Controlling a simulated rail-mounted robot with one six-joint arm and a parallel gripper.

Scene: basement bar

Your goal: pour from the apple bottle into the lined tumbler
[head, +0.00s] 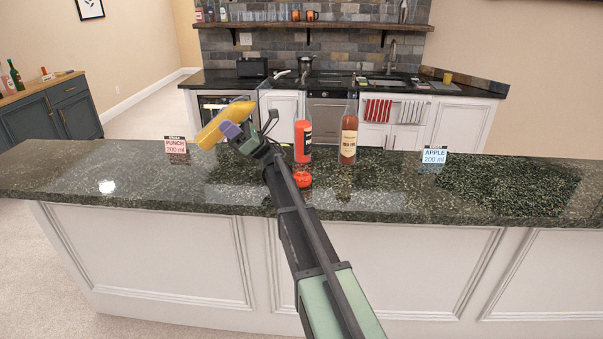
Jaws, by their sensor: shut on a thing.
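My gripper (244,140) is shut on a yellow bottle (222,124) above the left part of the counter. The bottle is tilted close to level, with one end lower at the left. A purple patch shows where my gripper meets it; I cannot tell whether that is label or finger. No name on the bottle is readable, so I cannot confirm that it is the apple bottle. I cannot make out the lined tumbler; my arm hides part of the counter. A card reading "APPLE 200 ml" (434,156) stands at the right, and a "PUNCH 200 ml" card (176,146) at the left.
A red bottle (303,143) with a dark label and an amber-brown bottle (348,140) stand upright right of my gripper.

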